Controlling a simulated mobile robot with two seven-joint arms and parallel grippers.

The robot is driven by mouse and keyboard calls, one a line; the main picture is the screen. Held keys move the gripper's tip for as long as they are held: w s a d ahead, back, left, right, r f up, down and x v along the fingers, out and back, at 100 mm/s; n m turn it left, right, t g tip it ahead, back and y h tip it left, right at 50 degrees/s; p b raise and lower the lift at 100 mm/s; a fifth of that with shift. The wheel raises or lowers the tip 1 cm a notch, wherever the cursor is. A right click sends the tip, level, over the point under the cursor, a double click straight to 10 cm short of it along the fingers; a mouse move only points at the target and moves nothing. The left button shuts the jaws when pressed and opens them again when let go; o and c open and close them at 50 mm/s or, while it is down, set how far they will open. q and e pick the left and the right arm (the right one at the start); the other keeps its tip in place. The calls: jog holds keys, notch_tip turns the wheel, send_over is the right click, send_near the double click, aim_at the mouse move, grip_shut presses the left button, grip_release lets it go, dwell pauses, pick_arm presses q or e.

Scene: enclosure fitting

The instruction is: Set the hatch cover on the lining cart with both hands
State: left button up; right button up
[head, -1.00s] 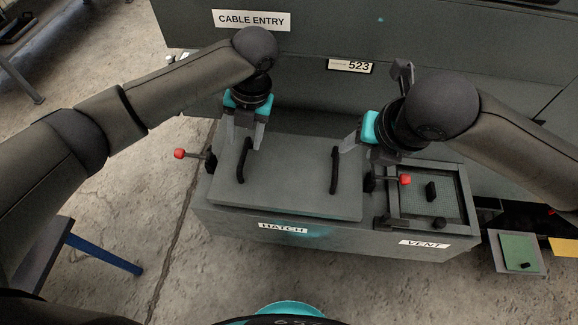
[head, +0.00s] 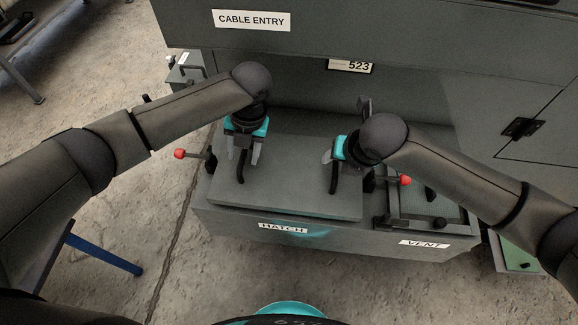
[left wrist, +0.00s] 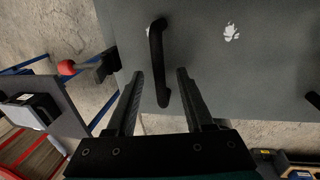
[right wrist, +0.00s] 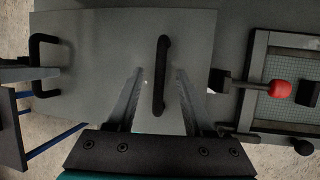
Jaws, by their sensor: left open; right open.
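The hatch cover (head: 290,165) is a flat grey plate with two black bar handles, lying on the low box marked HATCH (head: 225,220). My left gripper (head: 243,158) is open at the left handle (head: 245,185); in the left wrist view the handle (left wrist: 157,60) appears between the fingers. My right gripper (head: 338,160) is open at the right handle (head: 334,182); in the right wrist view that handle (right wrist: 160,75) appears between the fingers. I cannot tell how deep the fingers reach. The lining cart cannot be identified for certain.
Red-knobbed levers stand left (head: 180,154) and right (head: 404,181) of the cover, turned outward. The framed vent panel (head: 390,205) is close on the right. The tall grey cabinet (head: 300,60) rises behind. A blue-legged stand (head: 105,255) is at the lower left; bare floor lies in front.

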pick_arm(q)
jog(key=shift+a+f, duration=0.15)
jog(key=shift+f, duration=0.5)
pick_arm(e)
jog(key=shift+x, duration=1.3)
pick_arm(q)
grip_shut()
pick_arm(e)
grip_shut()
pick_arm(q)
jog(key=shift+w+r, duration=0.15)
pick_arm(e)
jog(key=shift+w+r, duration=0.15)
jog(key=shift+r, duration=0.05)
